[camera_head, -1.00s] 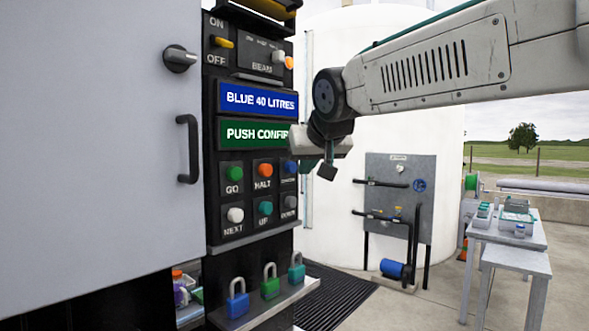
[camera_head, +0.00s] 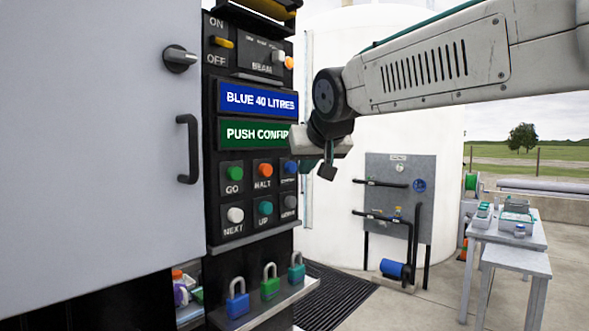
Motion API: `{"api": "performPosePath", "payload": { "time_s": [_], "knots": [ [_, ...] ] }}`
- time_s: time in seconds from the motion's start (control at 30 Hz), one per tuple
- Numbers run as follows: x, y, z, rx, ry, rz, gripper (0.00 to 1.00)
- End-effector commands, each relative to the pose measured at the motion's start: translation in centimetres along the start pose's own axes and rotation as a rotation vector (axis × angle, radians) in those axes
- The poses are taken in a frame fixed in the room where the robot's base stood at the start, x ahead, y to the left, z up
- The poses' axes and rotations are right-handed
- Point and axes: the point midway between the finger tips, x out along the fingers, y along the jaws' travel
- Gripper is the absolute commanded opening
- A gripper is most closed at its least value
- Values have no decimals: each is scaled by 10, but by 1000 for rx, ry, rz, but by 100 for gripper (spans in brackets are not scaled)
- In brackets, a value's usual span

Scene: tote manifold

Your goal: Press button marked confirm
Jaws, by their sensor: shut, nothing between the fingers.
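The button panel (camera_head: 245,211) is a dark upright strip with a grid of round buttons. A blue button (camera_head: 290,168) sits at the right end of its upper row. The label under it is too blurred to read surely, but may be the confirm one. My gripper (camera_head: 327,172) is to the right of this button, apart from it in the picture, with its fingers shut and empty, pointing down. A green display (camera_head: 253,134) reads "PUSH CONFIR", its end hidden behind my gripper.
The panel also has buttons for go (camera_head: 234,173), halt (camera_head: 265,170), next (camera_head: 235,215) and up (camera_head: 265,208). A blue display (camera_head: 257,100) reads "BLUE 40 LITRES". A grey cabinet door (camera_head: 90,130) with a handle stands left.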

Motion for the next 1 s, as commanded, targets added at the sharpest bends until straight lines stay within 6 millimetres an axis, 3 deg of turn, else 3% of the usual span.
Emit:
{"api": "performPosePath", "payload": {
  "time_s": [1.0],
  "knots": [
    [8,-5,-6,0,0,0,0]
  ]
}}
